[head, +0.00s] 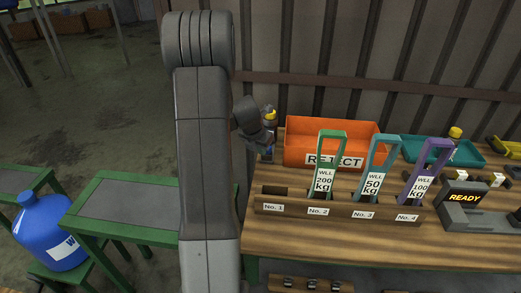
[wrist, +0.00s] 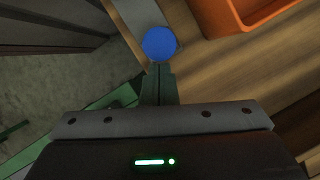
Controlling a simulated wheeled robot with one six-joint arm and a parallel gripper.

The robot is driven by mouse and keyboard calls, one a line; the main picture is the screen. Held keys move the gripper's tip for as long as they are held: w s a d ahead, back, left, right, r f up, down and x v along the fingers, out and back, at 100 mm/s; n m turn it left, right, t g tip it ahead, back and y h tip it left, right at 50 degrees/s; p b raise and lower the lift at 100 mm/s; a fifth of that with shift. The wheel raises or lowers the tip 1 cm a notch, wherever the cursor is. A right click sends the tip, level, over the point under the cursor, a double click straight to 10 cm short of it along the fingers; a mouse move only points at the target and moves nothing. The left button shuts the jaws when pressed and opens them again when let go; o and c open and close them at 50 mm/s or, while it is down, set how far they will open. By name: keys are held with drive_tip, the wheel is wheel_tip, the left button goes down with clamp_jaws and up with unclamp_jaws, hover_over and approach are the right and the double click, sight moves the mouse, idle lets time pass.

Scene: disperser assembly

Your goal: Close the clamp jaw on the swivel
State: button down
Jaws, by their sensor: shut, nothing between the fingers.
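My gripper (wrist: 158,72) shows at the centre of the wrist view, with its two dark fingers together and nothing between them. A round blue disc (wrist: 159,43) lies just beyond the fingertips, over a grey strip at the bench's edge. I cannot tell whether the fingertips touch it. In the head view a small grey fixture with a yellow top (head: 270,117) stands at the bench's left back corner, beside the dark end of my arm. The clamp jaw and swivel cannot be made out clearly; my arm hides part of that area.
An orange REJECT bin (head: 300,130) stands right of the fixture. In front is a wooden rack (head: 338,216) with green, teal and purple tagged loops; slot No. 1 looks empty. A READY device (head: 468,215) sits at right. A blue bottle (head: 50,233) stands at lower left.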

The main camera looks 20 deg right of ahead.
drive_tip(key=w+p, duration=0.1)
drive_tip(key=w+d+p, duration=0.1)
drive_tip(key=w, duration=0.1)
drive_tip(key=w+d+p, duration=0.1)
drive_tip(key=shift+w+d+r, duration=0.1)
drive_tip(key=shift+w+r, duration=0.1)
drive_tip(key=shift+w, duration=0.05)
drive_tip(key=shift+w+d+f+p, duration=0.25)
drive_tip(key=shift+w+p, duration=0.2)
drive_tip(key=shift+w, duration=0.15)
